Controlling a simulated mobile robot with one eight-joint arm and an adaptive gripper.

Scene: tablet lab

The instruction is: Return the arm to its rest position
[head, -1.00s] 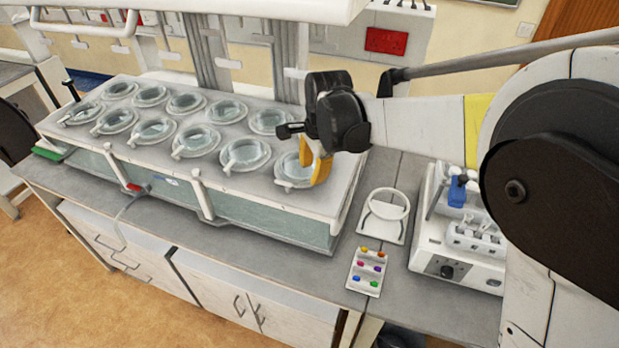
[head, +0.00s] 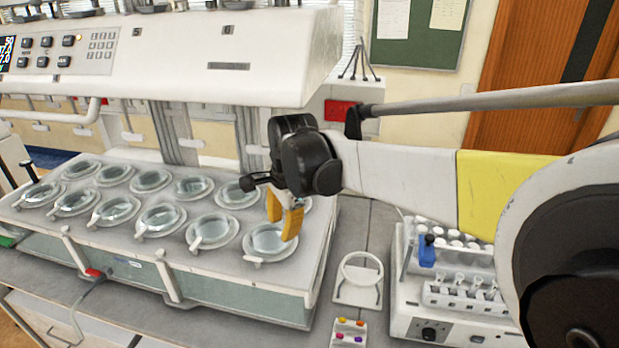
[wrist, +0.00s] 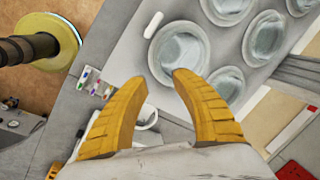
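My gripper (head: 283,215) has yellow fingers and hangs above the front right corner of the vessel bath, over its end round lid (head: 262,262). In the wrist view my gripper (wrist: 160,85) has its two fingertips apart with nothing between them. The same lid (wrist: 178,55) lies beyond the fingertips there. My arm stretches in from the right in the head view, raised above the bench.
A white ring-shaped holder (head: 360,279) and a small tray of coloured tablets (head: 347,338) stand right of the bath. A vial rack machine (head: 455,295) stands under my arm. The large tester head (head: 190,55) overhangs the bath's back.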

